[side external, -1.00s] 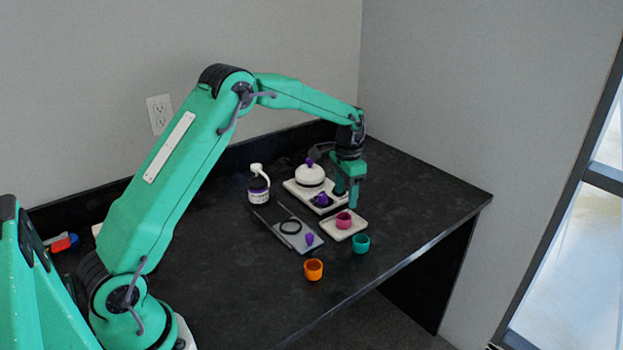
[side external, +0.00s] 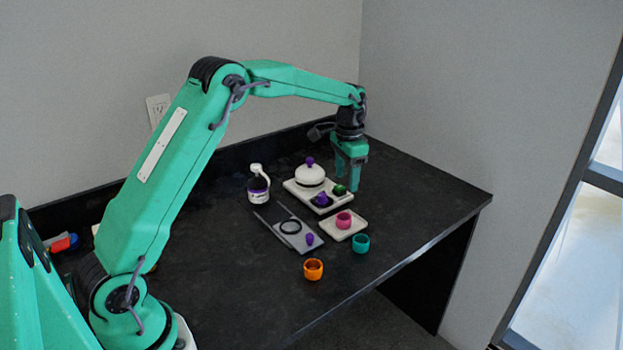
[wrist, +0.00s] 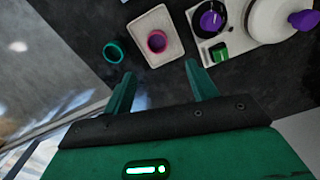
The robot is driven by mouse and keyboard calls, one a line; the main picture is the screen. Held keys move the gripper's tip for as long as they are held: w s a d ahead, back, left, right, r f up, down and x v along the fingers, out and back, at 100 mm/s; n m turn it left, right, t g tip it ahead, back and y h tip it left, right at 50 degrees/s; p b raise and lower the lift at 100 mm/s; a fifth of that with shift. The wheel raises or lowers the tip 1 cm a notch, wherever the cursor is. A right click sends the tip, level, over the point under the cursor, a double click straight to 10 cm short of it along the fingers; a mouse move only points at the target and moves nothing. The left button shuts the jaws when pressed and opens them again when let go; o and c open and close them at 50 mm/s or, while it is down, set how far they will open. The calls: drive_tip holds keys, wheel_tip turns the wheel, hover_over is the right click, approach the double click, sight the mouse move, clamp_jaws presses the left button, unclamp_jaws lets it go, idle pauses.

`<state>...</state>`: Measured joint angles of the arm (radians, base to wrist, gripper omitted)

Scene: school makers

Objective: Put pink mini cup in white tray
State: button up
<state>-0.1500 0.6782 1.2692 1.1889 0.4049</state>
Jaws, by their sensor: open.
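The pink mini cup (side external: 344,220) stands upright in the small white tray (side external: 333,235). In the wrist view the pink cup (wrist: 157,41) is inside the tray (wrist: 172,18), clear of its rim. My gripper (side external: 350,187) is open and empty, above the table behind the tray and beside the larger white board. In the wrist view my gripper's fingers (wrist: 160,82) are spread apart, with bare dark table between them.
A teal cup (side external: 361,243) and an orange cup (side external: 313,269) stand on the table near the tray. A white board (side external: 299,192) holds a white lidded pot (side external: 310,176), a purple piece and a green block.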

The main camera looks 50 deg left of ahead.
drive_tip(key=s+d+r+n+t, duration=0.1)
drive_tip(key=s+d+r+t, duration=0.3)
drive_tip(key=s+r, duration=0.95)
drive_tip(key=s+d+f+n, duration=0.1)
drive_tip(key=s+d, duration=0.1)
drive_tip(key=s, duration=0.8)
drive_tip(key=s+d+f+n+t, duration=0.1)
drive_tip(key=s+d, duration=0.1)
drive_tip(key=s, duration=0.8)
drive_tip(key=shift+d+f+t, duration=0.2)
drive_tip(key=shift+t, duration=0.1)
